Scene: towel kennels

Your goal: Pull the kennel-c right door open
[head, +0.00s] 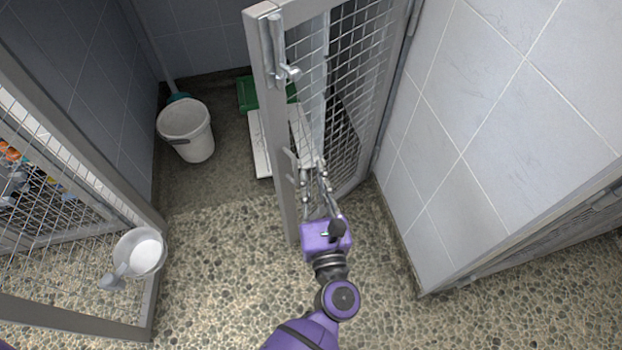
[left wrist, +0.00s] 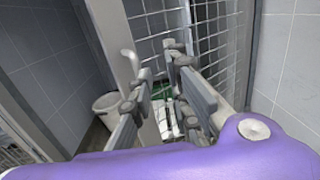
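The mesh door (head: 345,75) has a grey metal frame and stands ajar, swung out from the tiled wall on its right; no label shows which kennel it is. A latch (head: 278,55) is on the upper part of its free-edge post. My left gripper (head: 314,172) is in front of the lower mesh, just right of that post. In the left wrist view, its fingers (left wrist: 160,62) are apart, with floor and a green item visible between them. The post (left wrist: 112,40) and a curved metal handle (left wrist: 130,62) are left of the fingers. Contact cannot be told. My right gripper is out of view.
A white bucket (head: 187,130) stands on the floor at the back left. A green tray (head: 250,95) and a white board (head: 262,150) lie behind the door. A mesh panel with a metal bowl (head: 139,252) is at left. The pebbled floor between is clear.

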